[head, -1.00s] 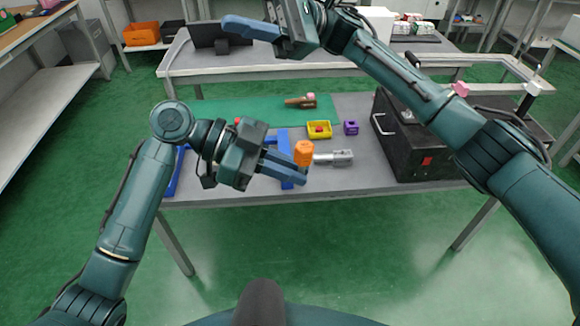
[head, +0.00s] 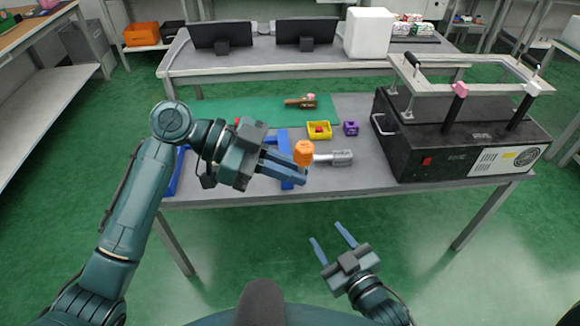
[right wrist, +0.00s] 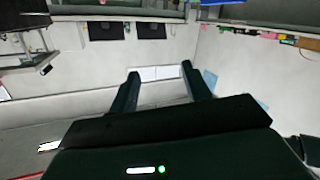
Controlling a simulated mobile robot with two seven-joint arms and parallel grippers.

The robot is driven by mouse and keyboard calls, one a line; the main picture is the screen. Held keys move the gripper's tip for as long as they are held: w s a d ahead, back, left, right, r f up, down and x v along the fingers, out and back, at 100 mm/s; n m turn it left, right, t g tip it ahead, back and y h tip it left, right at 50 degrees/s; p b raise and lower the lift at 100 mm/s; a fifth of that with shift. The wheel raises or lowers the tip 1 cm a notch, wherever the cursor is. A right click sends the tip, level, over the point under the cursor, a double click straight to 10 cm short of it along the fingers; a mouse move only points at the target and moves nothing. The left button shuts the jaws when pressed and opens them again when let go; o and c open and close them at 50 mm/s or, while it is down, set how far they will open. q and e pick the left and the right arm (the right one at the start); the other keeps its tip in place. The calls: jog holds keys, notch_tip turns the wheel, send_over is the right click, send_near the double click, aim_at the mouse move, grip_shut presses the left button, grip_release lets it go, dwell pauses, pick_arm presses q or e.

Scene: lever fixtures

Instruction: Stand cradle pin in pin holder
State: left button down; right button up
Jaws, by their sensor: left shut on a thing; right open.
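My left gripper (head: 300,174) is low over the front of the grey table, its fingers closed beside an orange rounded piece (head: 303,152). It appears shut on this piece, though the contact is partly hidden. A silver cylindrical part (head: 335,157) lies just right of the orange piece; I cannot tell whether they are joined. No part is clearly recognisable as the cradle pin. A small purple block (head: 351,128) with a dark opening, possibly the pin holder, stands farther back. My right gripper (head: 328,232) is open and empty in front of the table; its spread fingers also show in the right wrist view (right wrist: 160,75).
A blue frame (head: 284,140) lies behind the left fingers. A yellow tray (head: 319,130) holds a red item, and a brown-handled tool (head: 300,102) lies on the green mat (head: 230,108). A black box (head: 440,150) with upright levers fills the table's right end.

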pick_arm(q)
jog(key=w+a+n+t+y, duration=0.2)
jog(key=w+a+n+t, duration=0.5)
jog(key=a+n+t, duration=0.3)
jog(key=a+r+n+t+y, duration=0.75)
jog(key=a+n+y, duration=0.35)
jog(key=a, duration=0.2)
jog(key=s+f, duration=0.9)
jog(key=f, duration=0.4)
jog(key=shift+s+f+g, duration=0.2)
jog(key=shift+f+g, duration=0.1)
jog(key=shift+g, duration=0.15)
pick_arm(e)
jog(key=s+d+f+m+g+h, duration=0.2)
jog(key=s+f+m+g, duration=0.2)
jog(key=s, duration=0.6)
jog(key=shift+d+f+g, duration=0.15)
jog(key=shift+f+g, duration=0.2)
jog(key=shift+g, duration=0.15)
jog(key=shift+c, duration=0.2)
